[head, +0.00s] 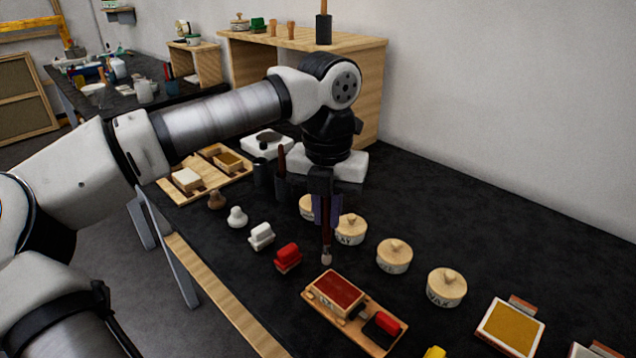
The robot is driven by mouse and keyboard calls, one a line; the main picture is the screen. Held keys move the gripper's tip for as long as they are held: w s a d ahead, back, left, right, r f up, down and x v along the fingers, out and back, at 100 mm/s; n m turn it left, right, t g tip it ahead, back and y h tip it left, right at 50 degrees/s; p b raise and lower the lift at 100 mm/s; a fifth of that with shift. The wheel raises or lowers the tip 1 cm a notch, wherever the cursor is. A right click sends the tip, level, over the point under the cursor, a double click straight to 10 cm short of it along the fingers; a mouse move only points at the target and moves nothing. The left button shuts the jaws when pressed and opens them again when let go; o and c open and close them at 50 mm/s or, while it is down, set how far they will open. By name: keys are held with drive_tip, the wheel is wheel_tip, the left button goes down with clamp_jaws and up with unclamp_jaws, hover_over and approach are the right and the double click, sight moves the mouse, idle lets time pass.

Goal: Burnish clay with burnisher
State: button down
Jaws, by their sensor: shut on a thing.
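My gripper (326,212) points straight down over the dark table. It is shut on the burnisher (326,253), a thin dark reddish tool with a pale rounded tip, held upright with the tip down. The red clay (339,290) is a flat rectangular surface on a light wooden block, lying on a wooden tray (367,339) at the front of the table. The burnisher's tip shows above and slightly left of the clay in the picture, apart from it. The upper part of the burnisher is hidden by my gripper.
Several round lidded pots (394,256) stand in a row right of my gripper. A red-topped block (288,257) and white block (261,235) stand left. A red-handled piece (382,328) shares the tray. A gold-coloured panel (511,327) lies at right. Bare table lies behind the pots.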

drive_tip(key=shift+r+p, duration=1.05)
drive_tip(key=shift+r, duration=0.9)
